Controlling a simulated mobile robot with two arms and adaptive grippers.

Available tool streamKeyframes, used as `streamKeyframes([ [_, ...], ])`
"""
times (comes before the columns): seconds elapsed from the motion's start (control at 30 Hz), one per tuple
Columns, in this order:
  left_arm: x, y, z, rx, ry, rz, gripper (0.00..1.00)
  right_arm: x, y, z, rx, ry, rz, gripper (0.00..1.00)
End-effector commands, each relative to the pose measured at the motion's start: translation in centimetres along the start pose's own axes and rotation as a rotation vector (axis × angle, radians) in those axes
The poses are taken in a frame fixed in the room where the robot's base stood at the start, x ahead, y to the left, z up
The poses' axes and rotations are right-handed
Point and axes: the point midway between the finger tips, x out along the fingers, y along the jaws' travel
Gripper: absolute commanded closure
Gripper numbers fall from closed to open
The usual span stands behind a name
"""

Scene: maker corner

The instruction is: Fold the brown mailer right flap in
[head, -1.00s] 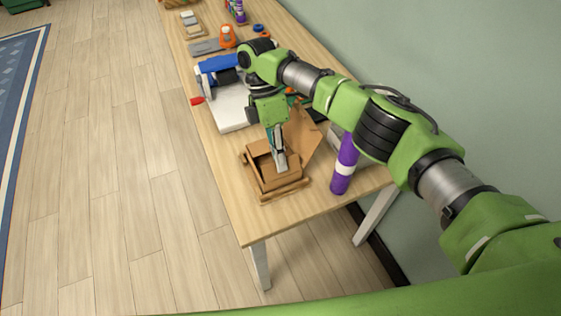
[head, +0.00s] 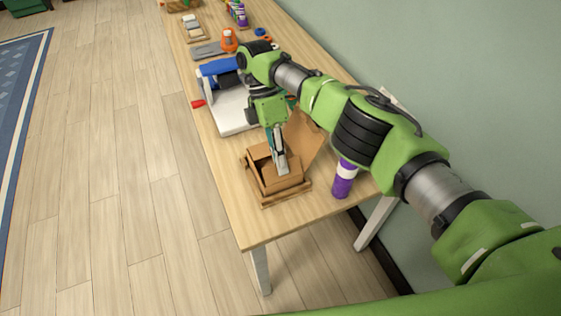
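The brown mailer (head: 265,200) is an open cardboard box near the front end of the table. Its large lid (head: 304,141) stands up and leans back on the far right side. Smaller flaps show around the box opening, and a brown panel (head: 285,181) lies just below my fingertips. My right gripper (head: 281,168) points down over the box, fingers close together and seemingly shut. It is at or just above the panel; I cannot tell if they touch. The gripper partly hides the box inside and its far wall. My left gripper is not in view.
A purple bottle (head: 343,186) stands right of the mailer, its top hidden behind my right arm. A white and blue item (head: 232,108) lies behind the mailer. An orange tool (head: 229,40) and other items stand farther back. The table's front corner is clear.

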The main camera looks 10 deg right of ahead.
Motion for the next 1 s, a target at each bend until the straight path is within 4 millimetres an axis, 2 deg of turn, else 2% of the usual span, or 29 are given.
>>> streamKeyframes([
  [0.37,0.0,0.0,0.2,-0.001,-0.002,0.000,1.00,0.0,0.0,0.0,0.000,0.000,0.001,0.82],
  [0.57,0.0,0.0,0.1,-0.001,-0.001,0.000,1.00,-1.0,-0.4,0.1,0.001,-0.002,0.006,0.82],
  [0.73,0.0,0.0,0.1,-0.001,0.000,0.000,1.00,-2.6,-1.5,0.2,0.002,-0.005,0.004,0.82],
  [1.0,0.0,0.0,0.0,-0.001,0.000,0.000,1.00,-6.7,-4.0,0.1,0.003,-0.004,0.003,0.82],
])
